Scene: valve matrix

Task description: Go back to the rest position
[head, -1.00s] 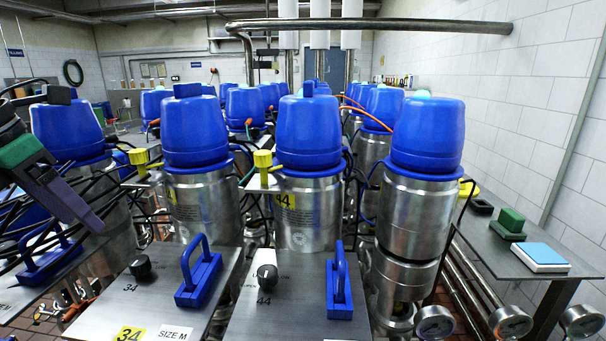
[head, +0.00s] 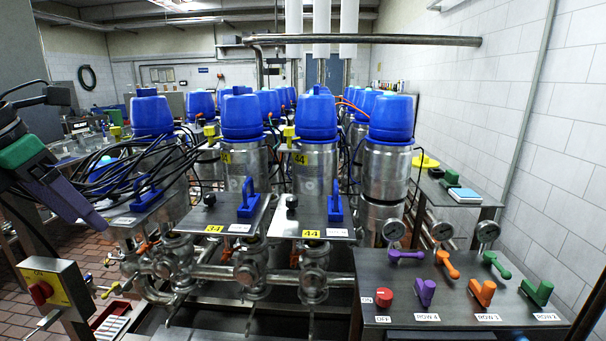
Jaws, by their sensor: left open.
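My left gripper (head: 85,217) shows at the left edge of the head view, dark with a green block and purple-grey fingers pointing down and right. It is open, and I see nothing between its fingers. It is apart from the valve matrix. The blue-capped steel valves (head: 315,118) stand in rows ahead. My right gripper is not in view.
A control panel (head: 400,290) with a red button (head: 384,298) and purple, orange and green levers stands at the front right. A yellow box with a red knob (head: 40,291) stands at the lower left. Tiled floor (head: 30,322) shows at the left.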

